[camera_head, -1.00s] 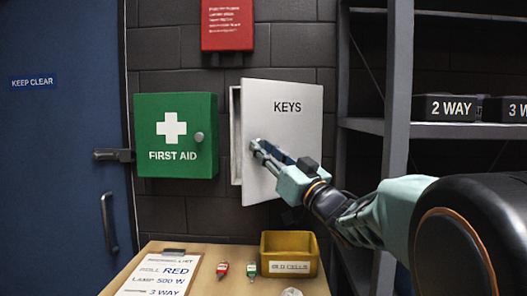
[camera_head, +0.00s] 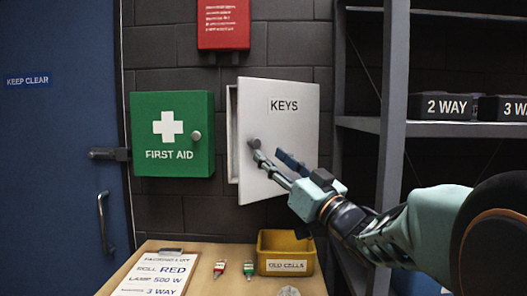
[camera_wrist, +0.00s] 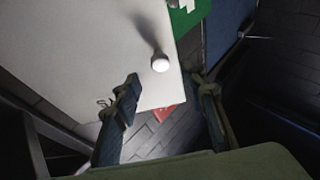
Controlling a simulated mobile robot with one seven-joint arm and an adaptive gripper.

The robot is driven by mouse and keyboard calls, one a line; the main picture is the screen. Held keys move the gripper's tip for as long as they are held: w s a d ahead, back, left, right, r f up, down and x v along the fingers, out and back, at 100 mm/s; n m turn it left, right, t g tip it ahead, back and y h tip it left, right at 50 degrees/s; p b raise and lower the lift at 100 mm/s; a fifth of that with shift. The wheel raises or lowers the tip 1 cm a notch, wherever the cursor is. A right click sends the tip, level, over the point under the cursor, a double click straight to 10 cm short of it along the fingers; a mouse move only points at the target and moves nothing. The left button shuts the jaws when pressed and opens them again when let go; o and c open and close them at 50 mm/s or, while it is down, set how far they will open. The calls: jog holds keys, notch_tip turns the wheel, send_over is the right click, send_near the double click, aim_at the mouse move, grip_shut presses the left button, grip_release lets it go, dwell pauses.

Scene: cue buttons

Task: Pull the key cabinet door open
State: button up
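The white key cabinet door (camera_head: 292,120), marked KEYS, stands ajar, swung out at its left edge. The cabinet's side (camera_head: 233,135) shows behind that edge. Its round knob (camera_head: 254,143) is near the left edge and also shows in the wrist view (camera_wrist: 160,64). My gripper (camera_head: 268,153) is open in front of the door, just below and right of the knob. In the wrist view the two fingers (camera_wrist: 162,80) stand apart with nothing between them, and the knob lies beyond their tips. The cabinet's inside is hidden.
A green first aid box (camera_head: 172,134) hangs close on the left. A wooden table (camera_head: 215,288) below holds a clipboard (camera_head: 155,275), two tagged keys (camera_head: 249,269) and a yellow bin (camera_head: 287,254). A grey shelf rack (camera_head: 396,110) stands at the right.

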jog(key=v, duration=0.6)
jog(key=shift+s+d, duration=0.2)
jog(key=shift+s, duration=0.15)
jog(key=shift+c, duration=0.6)
